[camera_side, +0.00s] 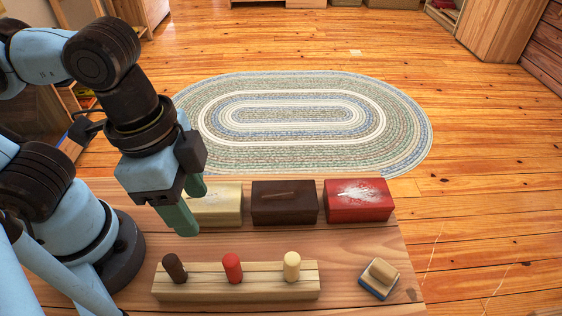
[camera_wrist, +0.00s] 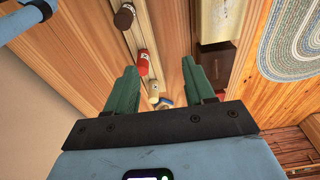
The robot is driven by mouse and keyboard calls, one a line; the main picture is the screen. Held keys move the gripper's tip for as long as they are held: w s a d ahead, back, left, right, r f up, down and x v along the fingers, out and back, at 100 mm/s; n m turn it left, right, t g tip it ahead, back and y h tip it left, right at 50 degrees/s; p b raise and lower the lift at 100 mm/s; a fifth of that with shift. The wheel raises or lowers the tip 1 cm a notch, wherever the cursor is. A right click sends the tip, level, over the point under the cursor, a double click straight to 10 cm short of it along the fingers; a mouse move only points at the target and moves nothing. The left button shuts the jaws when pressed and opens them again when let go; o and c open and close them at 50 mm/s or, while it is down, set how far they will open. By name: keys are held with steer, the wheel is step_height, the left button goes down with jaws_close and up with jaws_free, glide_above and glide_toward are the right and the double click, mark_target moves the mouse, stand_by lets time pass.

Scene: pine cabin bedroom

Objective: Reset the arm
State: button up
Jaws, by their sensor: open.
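My gripper (camera_side: 187,207) has green fingers that are apart, with nothing between them. It hangs above the table (camera_side: 345,247), in front of the left part of a cream box in the side view. In the wrist view my gripper (camera_wrist: 161,90) points out over the table, its fingers spread to either side. The arm is bent, with its base at the table's left end.
A cream box (camera_side: 222,207), a dark brown box (camera_side: 285,205) and a red box (camera_side: 358,203) with white marks line the table's back. A wooden rack (camera_side: 205,288) holds brown, red and cream pegs in front. An eraser-like block (camera_side: 379,278) lies right. An oval rug (camera_side: 300,155) covers the floor beyond.

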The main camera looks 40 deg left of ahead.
steer(key=w+a+f+n+t+y, duration=0.1)
steer(key=w+a+n+t, duration=0.5)
steer(key=w+a, duration=0.9)
steer(key=n, duration=0.3)
steer(key=shift+w+f, duration=0.1)
